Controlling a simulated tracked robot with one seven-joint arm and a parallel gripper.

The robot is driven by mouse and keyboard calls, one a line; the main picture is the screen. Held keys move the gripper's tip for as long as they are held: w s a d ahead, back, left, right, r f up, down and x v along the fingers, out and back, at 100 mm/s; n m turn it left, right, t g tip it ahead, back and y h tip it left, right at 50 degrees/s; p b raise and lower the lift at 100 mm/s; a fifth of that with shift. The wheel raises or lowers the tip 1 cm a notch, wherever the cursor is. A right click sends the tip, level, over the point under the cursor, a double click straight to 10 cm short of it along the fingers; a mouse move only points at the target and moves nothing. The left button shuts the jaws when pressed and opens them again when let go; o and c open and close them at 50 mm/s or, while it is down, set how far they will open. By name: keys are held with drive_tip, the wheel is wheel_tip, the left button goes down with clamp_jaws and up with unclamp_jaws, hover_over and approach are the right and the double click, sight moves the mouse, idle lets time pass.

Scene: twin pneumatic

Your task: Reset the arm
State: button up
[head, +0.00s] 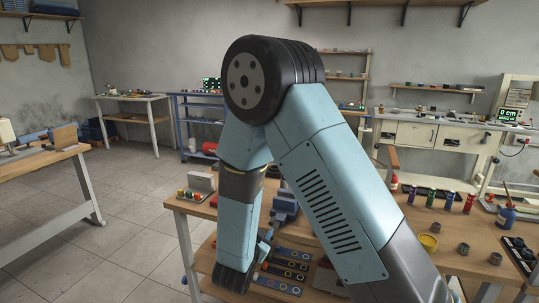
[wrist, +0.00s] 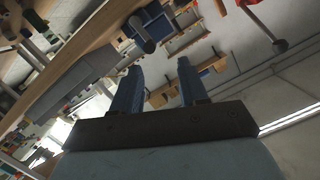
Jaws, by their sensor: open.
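My arm fills the middle of the head view, bent at a high black elbow joint with its forearm hanging down in front of a wooden workbench (head: 449,213). My gripper is hidden behind the arm or too unclear to make out in the head view. In the wrist view my gripper (wrist: 157,82) shows two blue fingers spread apart with nothing between them. The wrist picture is tilted, with a wooden bench edge (wrist: 82,45) running across the upper left.
The bench holds several small bottles (head: 468,203), a yellow cup (head: 429,242) and a grey block with coloured buttons (head: 200,183). Panels with coloured rings (head: 289,264) are on the lower shelf. Another table (head: 45,160) stands at left. Open tiled floor (head: 125,220) lies between.

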drive_tip(key=d+r+n+g+y, duration=0.2)
drive_tip(key=d+r+y, duration=0.2)
drive_tip(key=r, duration=0.6)
drive_tip(key=d+r+n+g+y, duration=0.2)
drive_tip(key=d+r+g+y, duration=0.15)
drive_tip(key=r, duration=0.55)
drive_tip(key=s+d+r+n+g+h, duration=0.1)
drive_tip(key=s+d+r, duration=0.3)
drive_tip(key=s+d, duration=0.5)
drive_tip(key=s+d+r+n+g+h, duration=0.2)
drive_tip(key=s+d, duration=0.7)
drive_tip(key=s, duration=0.7)
drive_tip(key=shift+d+r+n+g, duration=0.4)
drive_tip(key=shift+r+n+g, duration=0.25)
drive_tip(key=shift+r, duration=0.2)
drive_tip(key=shift+s, duration=0.1)
